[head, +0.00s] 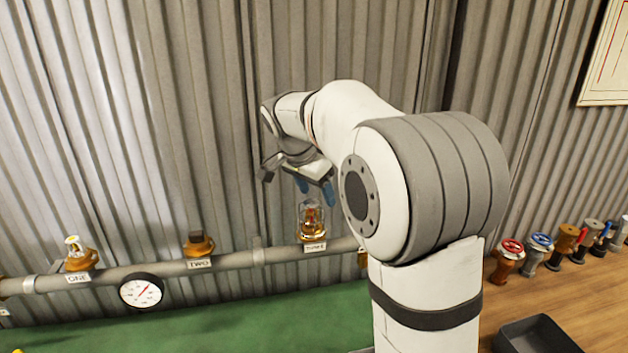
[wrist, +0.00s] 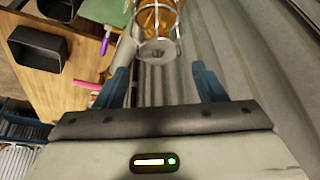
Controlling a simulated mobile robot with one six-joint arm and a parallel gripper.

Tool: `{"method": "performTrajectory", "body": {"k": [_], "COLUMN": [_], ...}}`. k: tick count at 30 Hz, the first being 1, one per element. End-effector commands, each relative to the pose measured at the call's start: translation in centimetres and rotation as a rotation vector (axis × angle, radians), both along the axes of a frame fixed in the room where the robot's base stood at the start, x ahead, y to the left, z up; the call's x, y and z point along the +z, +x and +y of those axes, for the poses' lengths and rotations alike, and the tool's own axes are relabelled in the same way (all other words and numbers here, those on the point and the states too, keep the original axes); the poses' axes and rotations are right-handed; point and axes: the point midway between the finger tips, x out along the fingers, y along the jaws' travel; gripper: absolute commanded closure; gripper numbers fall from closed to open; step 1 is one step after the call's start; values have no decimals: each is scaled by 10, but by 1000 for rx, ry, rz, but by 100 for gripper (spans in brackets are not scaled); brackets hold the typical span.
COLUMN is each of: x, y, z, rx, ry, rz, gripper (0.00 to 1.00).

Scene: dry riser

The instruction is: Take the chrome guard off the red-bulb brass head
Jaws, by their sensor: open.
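The chrome guard (head: 301,213) is a wire cage around a brass head (head: 313,224) on the pipe, above the label "THREE". The bulb's colour inside the cage is too small to be sure of. In the wrist view, the guard (wrist: 158,48) shows its round end ring at the top centre, with the brass head (wrist: 160,20) behind the wires. My gripper (head: 316,189) is open and empty, just above the guard in the head view. In the wrist view, my gripper (wrist: 160,78) has its blue fingertips to either side below the ring, apart from it.
The grey pipe (head: 225,260) also carries a white-topped head (head: 77,252) at "ONE", a dark-topped fitting (head: 199,243) at "TWO" and a gauge (head: 141,292). A corrugated wall stands close behind. Several fittings, including a red-topped one (head: 509,258), and a black tray (head: 537,335) are at right.

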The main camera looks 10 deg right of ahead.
Motion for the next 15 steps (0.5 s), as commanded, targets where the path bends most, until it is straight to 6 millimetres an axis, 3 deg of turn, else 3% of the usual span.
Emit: {"method": "performTrajectory", "body": {"k": [7, 15], "x": [-33, -44], "y": [7, 10], "z": [-11, -15], "rx": [2, 3], "ry": [0, 1], "rz": [4, 1], "gripper": [36, 36]}}
